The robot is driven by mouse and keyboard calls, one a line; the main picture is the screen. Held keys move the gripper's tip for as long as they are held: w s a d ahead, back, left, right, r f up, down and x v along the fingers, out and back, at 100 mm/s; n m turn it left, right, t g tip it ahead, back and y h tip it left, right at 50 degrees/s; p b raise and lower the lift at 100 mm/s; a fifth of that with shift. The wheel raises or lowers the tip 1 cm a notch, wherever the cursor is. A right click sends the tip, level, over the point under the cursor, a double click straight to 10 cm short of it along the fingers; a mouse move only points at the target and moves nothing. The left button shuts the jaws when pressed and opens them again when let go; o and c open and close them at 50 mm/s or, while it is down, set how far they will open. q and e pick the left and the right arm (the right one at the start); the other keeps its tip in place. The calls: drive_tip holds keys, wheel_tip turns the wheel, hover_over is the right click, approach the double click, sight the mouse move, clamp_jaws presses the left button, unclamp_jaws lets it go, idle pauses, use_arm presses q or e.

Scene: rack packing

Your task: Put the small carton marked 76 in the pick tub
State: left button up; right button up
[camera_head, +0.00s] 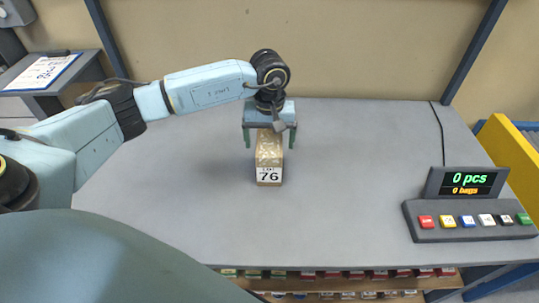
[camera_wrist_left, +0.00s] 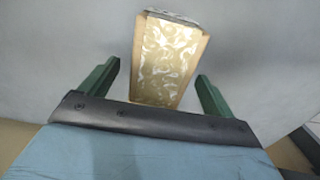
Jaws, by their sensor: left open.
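The small carton marked 76 (camera_head: 269,160) sits upright on the grey table, its white label facing the front. It is brown with a pale gold patterned top. My left gripper (camera_head: 269,143) is directly over the far part of the carton, with one green finger on each side. In the left wrist view the carton (camera_wrist_left: 166,60) lies between the two open fingers (camera_wrist_left: 157,88), with a gap on both sides. The gripper is open and holds nothing. No pick tub is clearly in view. My right gripper is not in view.
A keypad with coloured buttons (camera_head: 470,221) and a display reading 0 pcs (camera_head: 466,183) stand at the table's right. A yellow-sided object (camera_head: 513,160) is beyond the right edge. A shelf with several small items (camera_head: 350,274) shows below the front edge. The table (camera_head: 350,150) is otherwise clear.

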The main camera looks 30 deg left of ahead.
use_arm(q)
wheel_tip(320, 180, down, 4)
drive_tip(key=shift+r, duration=0.15)
drive_tip(key=c, duration=1.3)
drive_tip(key=shift+w+r, duration=0.1)
drive_tip(key=shift+r, duration=0.1)
drive_tip(key=shift+c, duration=0.5)
